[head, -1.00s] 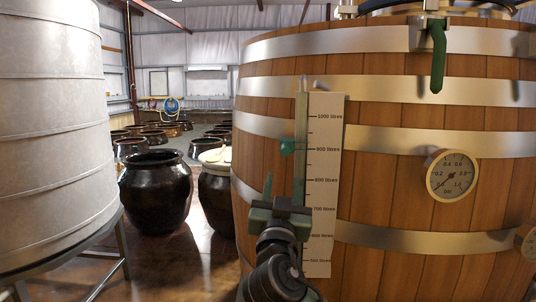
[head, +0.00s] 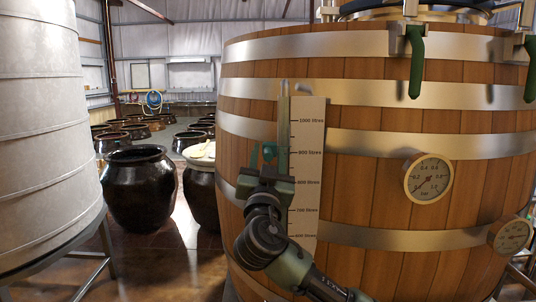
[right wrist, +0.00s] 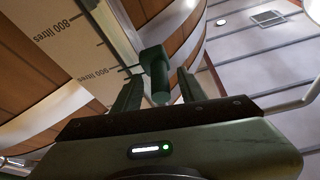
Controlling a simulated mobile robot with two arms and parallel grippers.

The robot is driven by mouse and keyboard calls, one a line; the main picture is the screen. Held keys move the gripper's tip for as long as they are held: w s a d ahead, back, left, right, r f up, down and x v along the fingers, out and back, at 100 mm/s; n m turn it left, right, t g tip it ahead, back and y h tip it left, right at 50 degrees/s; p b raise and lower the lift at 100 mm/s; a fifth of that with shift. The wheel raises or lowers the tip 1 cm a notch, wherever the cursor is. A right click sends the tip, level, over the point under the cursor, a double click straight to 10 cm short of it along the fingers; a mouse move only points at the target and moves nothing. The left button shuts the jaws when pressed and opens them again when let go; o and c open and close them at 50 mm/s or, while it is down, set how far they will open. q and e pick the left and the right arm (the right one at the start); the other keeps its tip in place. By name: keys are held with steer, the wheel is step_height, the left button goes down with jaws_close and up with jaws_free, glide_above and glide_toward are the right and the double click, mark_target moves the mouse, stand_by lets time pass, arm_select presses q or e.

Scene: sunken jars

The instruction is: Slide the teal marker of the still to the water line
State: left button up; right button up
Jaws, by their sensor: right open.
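The teal marker (head: 269,151) sits on the sight tube (head: 284,118) beside the scale board (head: 308,150), at about the 900 litres mark. The still (head: 380,120) is a large wooden barrel with metal bands. My right gripper (head: 268,160) is open, its fingers pointing up on either side of the marker. In the right wrist view the marker (right wrist: 155,68) stands between the two open fingers (right wrist: 159,90), with no clear contact visible. I cannot make out the water line in the tube. My left gripper is not in view.
Round gauges (head: 429,178) and green-handled valves (head: 416,60) stick out of the still on the right. Dark jars (head: 140,188) stand on the floor to the left, one with a pale lid (head: 201,152). A grey tank (head: 45,130) stands at far left.

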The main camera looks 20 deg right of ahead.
jaws_close()
stand_by(1.3)
